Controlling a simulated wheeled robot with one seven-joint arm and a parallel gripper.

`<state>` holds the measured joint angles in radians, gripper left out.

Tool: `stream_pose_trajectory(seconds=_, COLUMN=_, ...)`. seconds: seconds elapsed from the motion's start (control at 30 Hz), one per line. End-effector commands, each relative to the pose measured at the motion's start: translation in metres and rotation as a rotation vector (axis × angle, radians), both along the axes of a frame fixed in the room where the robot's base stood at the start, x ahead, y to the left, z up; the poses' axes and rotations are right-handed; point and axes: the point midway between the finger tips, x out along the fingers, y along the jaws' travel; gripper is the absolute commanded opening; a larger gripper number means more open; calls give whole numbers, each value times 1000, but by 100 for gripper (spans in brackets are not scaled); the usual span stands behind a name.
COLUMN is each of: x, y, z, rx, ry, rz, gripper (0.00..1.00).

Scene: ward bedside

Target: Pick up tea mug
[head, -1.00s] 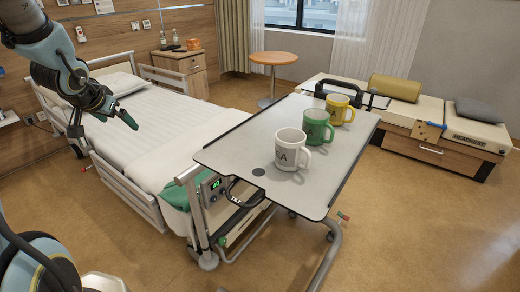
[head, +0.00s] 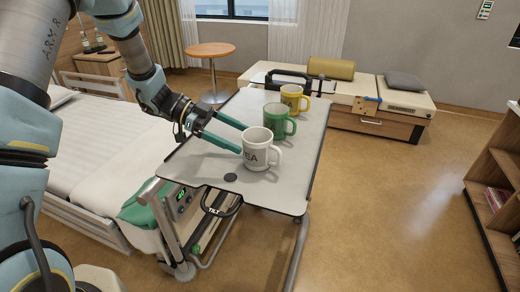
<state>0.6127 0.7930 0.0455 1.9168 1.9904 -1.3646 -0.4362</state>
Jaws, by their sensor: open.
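The tea mug (head: 257,150) is white with dark lettering ending in "EA". It stands upright on the grey overbed table (head: 205,168), nearest to me, with its handle to the right. My gripper (head: 243,139) comes in from the left. Its two green fingers are apart and empty, with the tips close to the mug's left side. I cannot tell whether a finger touches the mug or how far the tips reach around it.
A green mug (head: 277,121) stands just behind the tea mug, and a yellow mug (head: 292,98) stands farther back. The bed (head: 95,150) is at the left of the table. A wooden shelf (head: 495,190) is at the right, with open floor between.

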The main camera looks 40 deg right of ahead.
Motion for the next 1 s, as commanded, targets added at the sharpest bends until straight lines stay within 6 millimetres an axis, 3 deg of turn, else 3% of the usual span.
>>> stream_pose_trajectory(seconds=0.33, x=-18, y=-16, z=-7, rx=0, ry=1, rz=1, gripper=100)
stream_pose_trajectory(seconds=0.6, x=-45, y=-39, z=-21, rx=1, ry=1, rz=3, gripper=100)
stream_pose_trajectory(seconds=0.87, x=-47, y=-41, z=-25, rx=-1, ry=-1, rz=4, gripper=100)
stream_pose_trajectory(seconds=1.0, x=-47, y=-41, z=-25, rx=0, ry=-2, rz=4, gripper=84)
